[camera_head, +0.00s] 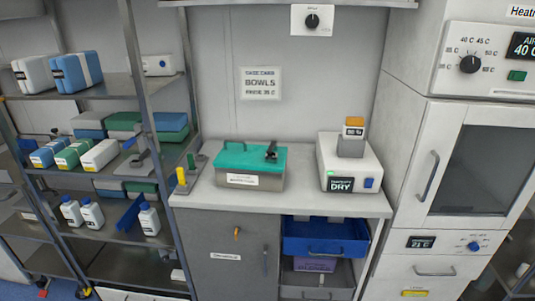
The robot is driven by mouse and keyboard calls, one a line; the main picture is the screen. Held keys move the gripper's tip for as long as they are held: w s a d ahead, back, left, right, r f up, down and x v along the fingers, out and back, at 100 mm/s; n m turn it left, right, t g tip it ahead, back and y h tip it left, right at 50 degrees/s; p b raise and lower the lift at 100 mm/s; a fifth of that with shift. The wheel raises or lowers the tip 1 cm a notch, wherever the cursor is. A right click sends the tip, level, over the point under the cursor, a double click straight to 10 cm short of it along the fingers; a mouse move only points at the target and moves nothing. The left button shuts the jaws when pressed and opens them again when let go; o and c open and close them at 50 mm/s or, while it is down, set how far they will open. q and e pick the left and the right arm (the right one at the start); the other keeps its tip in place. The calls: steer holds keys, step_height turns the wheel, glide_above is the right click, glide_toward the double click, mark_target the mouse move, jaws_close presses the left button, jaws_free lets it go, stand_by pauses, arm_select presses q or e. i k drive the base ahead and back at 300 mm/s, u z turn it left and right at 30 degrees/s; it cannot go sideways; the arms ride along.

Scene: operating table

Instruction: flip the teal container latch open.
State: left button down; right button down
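The teal container has a flat teal lid (248,156) and a grey body (262,182) with a white label on its front. It stands on the light counter in the middle of the view. A small dark latch (271,153) sits at the right part of the lid; its exact position is too small to tell. Neither of my grippers is in view.
A white device marked DRY (348,165) stands right of the container. Small yellow and green items (181,176) stand at the counter's left end. A loaded shelf rack (115,85) is at left, a white cabinet (440,150) at right. Counter space between container and device is clear.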

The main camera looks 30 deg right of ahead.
mark_target(273, 146)
steer(key=z, duration=0.5)
steer(key=i, duration=0.65)
steer(key=z, duration=0.15)
